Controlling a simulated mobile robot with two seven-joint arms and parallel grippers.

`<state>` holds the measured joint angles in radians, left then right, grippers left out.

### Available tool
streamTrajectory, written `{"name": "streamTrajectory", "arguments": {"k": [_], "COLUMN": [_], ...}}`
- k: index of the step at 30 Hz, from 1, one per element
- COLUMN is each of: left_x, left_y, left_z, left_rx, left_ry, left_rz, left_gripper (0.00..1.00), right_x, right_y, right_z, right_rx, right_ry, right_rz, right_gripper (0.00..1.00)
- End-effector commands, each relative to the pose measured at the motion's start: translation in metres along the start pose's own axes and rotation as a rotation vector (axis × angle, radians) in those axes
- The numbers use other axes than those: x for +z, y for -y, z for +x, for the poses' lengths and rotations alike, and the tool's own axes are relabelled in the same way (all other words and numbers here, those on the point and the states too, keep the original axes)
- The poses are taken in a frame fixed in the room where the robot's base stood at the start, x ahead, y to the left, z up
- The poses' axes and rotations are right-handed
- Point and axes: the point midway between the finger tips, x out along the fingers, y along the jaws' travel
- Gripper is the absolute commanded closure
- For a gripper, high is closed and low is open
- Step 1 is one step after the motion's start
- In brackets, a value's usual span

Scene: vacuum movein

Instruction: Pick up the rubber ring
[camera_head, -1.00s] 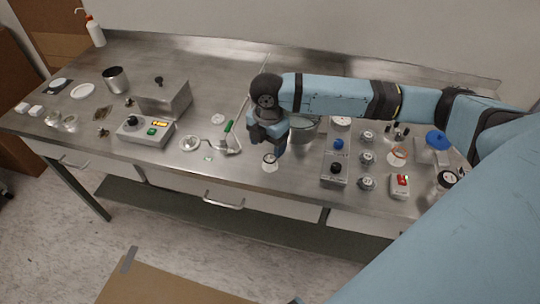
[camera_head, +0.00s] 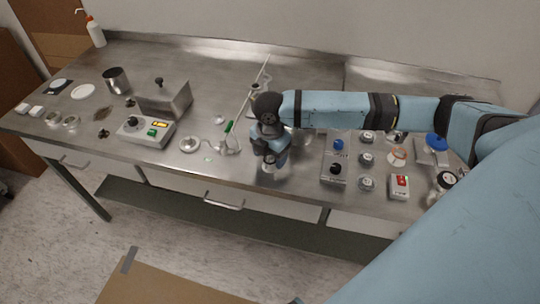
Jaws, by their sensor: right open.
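My right gripper (camera_head: 271,153) points down over the front middle of the bench and is open. Just below its fingers is a small pale round piece (camera_head: 268,170), mostly hidden by the gripper; a dark ring showed on it earlier. I cannot tell whether the fingers touch it. A thin orange-red ring (camera_head: 398,154) lies on the right part of the bench, apart from the gripper. Which of these is the rubber ring is too small to tell for sure. My left gripper is not in view.
The bench's front edge (camera_head: 250,187) is close.

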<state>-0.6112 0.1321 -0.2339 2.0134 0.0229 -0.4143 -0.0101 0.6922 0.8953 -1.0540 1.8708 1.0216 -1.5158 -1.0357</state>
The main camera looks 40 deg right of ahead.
Motion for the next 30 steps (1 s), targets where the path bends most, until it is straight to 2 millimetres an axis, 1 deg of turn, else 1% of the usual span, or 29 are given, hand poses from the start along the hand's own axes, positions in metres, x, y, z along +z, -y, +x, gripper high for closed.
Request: {"name": "streamTrajectory", "arguments": {"k": [10,20,21,26,27,30], "left_x": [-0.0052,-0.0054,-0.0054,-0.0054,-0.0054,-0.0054], "left_y": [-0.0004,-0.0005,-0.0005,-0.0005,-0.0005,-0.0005], "left_z": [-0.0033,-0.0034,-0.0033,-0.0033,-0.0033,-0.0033], "left_rx": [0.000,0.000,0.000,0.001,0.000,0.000], "left_ry": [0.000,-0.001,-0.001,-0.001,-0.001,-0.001], "left_rz": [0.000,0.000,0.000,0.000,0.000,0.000], "left_gripper": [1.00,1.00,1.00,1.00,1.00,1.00], "right_x": [0.0001,0.0000,0.0000,0.0000,0.0000,0.0000], "right_y": [0.0002,0.0001,0.0001,0.0000,0.0000,0.0000], "right_z": [0.0023,0.0033,0.0033,0.0031,0.0031,0.0030], "right_rx": [0.000,0.000,0.000,0.000,0.000,0.001], "right_ry": [0.000,0.000,0.000,0.000,0.000,0.000], "right_rz": [0.000,0.000,0.000,0.000,0.000,0.000], "right_gripper": [0.33,0.33,0.42,0.79,0.81,0.81]}}
